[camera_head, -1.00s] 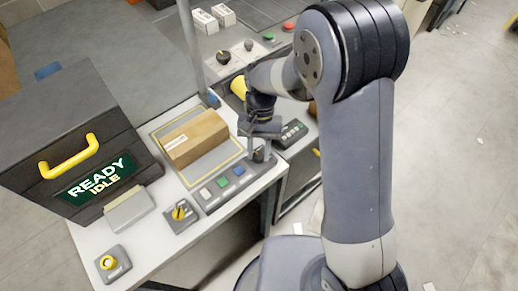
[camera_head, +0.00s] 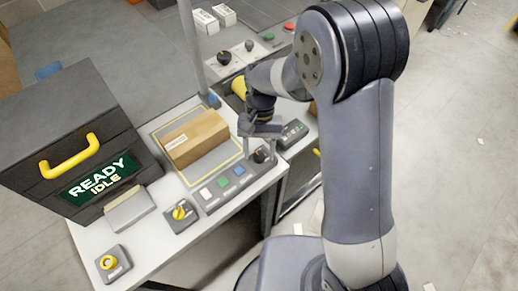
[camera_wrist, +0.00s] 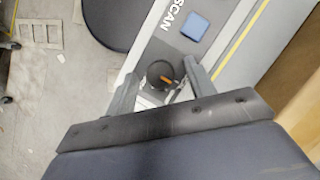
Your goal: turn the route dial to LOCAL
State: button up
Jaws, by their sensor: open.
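The lower part of the knob's surroundings is partly hidden by the fingers.
A cardboard box (camera_head: 194,138) lies on the yellow-outlined pad behind the panel. A yellow dial (camera_head: 181,212) and a yellow button (camera_head: 108,262) stand left. A READY IDLE display (camera_head: 100,181) is on the dark machine. A keypad (camera_head: 292,134) is right of my gripper.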

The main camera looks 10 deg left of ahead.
jog(key=b+v, duration=0.1)
jog(key=v, duration=0.9)
jog(key=shift+r, duration=0.4)
jog(key=p+x, duration=0.1)
jog(key=x, duration=0.9)
jog(key=shift+f, duration=0.4)
jog(key=shift+m, duration=0.3)
